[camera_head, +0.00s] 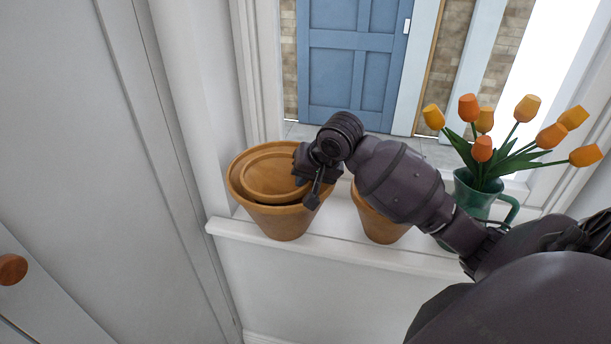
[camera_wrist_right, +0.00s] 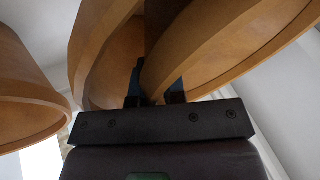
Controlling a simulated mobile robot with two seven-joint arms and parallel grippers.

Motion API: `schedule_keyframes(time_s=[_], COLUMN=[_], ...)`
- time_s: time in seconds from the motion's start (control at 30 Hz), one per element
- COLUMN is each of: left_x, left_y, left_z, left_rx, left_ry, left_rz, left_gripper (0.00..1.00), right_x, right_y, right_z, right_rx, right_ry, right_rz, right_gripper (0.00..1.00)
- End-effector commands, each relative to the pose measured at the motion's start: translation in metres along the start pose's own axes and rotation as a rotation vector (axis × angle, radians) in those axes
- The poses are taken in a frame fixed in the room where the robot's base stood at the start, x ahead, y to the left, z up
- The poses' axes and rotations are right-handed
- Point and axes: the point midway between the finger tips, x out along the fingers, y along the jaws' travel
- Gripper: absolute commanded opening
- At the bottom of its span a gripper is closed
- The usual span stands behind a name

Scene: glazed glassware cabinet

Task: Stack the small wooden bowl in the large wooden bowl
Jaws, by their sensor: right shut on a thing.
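The large wooden bowl (camera_head: 282,222) stands at the left end of the white sill. The small wooden bowl (camera_head: 270,176) is inside its mouth, with its rim close to the large bowl's rim. My right gripper (camera_head: 308,184) is at the right side of the two rims, shut on the small bowl's wall. In the right wrist view my right gripper (camera_wrist_right: 156,88) has the small bowl's wall (camera_wrist_right: 210,50) between its fingers, with the large bowl (camera_wrist_right: 105,65) around it. The small bowl's underside is hidden. My left gripper is not in view.
Another wooden bowl (camera_head: 378,224) stands on the sill (camera_head: 330,240), partly hidden behind my right arm. A green jug (camera_head: 474,200) with orange tulips (camera_head: 483,149) stands farther right, near the arm. A white wall panel is close on the left.

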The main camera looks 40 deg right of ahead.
Motion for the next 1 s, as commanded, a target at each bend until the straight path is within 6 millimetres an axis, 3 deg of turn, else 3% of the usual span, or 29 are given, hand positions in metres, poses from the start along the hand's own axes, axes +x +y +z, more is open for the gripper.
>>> schedule_keyframes(time_s=[0.33,0.37,0.5,0.8,1.0], left_x=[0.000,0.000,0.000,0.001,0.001], left_y=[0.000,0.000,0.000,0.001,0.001], left_z=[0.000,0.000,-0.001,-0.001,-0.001], left_rx=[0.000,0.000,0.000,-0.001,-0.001], left_ry=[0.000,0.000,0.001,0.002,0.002], left_rz=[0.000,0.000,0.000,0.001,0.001], left_gripper=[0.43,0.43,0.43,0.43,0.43], right_x=[0.005,0.005,0.006,0.004,-0.018], right_y=[0.002,0.002,0.003,0.002,-0.002], right_z=[0.002,0.003,0.003,0.002,-0.002], right_rx=[-0.001,0.000,0.000,0.000,-0.002], right_ry=[0.000,-0.001,-0.002,-0.001,0.001], right_rz=[-0.001,0.000,0.001,0.000,-0.001], right_gripper=[0.00,0.16,0.36,0.36,0.36])
